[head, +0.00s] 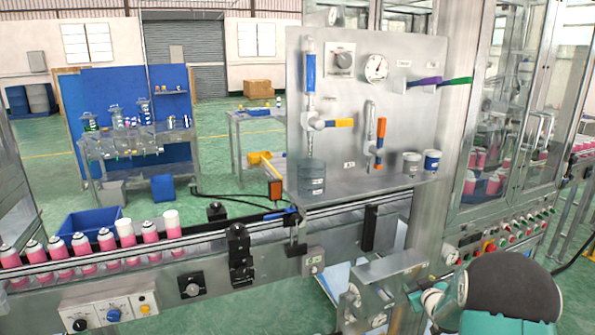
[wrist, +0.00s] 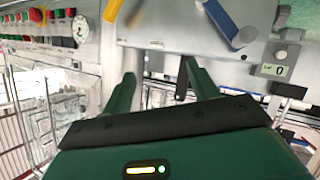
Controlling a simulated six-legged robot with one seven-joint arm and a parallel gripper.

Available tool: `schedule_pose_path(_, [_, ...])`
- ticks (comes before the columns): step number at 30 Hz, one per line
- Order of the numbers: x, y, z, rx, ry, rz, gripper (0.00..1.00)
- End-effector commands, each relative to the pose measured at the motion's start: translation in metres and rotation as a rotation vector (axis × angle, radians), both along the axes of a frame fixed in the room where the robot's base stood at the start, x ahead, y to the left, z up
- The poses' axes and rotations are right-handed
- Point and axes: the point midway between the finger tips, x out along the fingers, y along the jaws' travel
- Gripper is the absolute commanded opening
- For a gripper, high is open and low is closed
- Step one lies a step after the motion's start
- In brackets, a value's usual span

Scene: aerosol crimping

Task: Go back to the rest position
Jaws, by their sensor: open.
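My gripper (wrist: 158,88) shows in the wrist view with its two green fingers spread apart and nothing between them. It points towards the lower part of the grey machine panel and a metal frame. In the head view my arm, dark and teal, is at the lower right; the fingertips cannot be made out there. The panel (head: 345,90) carries a round gauge (head: 376,69), an orange-handled valve (head: 381,138) and a yellow-handled valve (head: 337,123).
A conveyor with several pink cans (head: 106,240) runs along the lower left. Two small cups (head: 432,161) stand on the panel's shelf. A glass-doored cabinet (head: 505,110) with a row of buttons (head: 500,237) is at right.

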Motion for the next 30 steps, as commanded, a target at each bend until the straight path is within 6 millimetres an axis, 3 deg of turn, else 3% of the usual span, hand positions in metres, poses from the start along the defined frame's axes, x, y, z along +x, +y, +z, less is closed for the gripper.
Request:
schedule_pose_path(1, [-0.004,0.007,0.023,-0.002,0.010,-0.018,0.59])
schedule_pose_path(6, [-0.030,0.026,0.079,0.011,0.078,-0.090,0.59])
schedule_pose_path(15, [-0.105,0.071,0.154,0.068,0.211,-0.190,0.59])
schedule_pose_path(24, [-0.207,0.123,0.198,0.153,0.360,-0.239,0.59])
schedule_pose_path(30, [-0.285,0.158,0.209,0.215,0.472,-0.242,0.59])
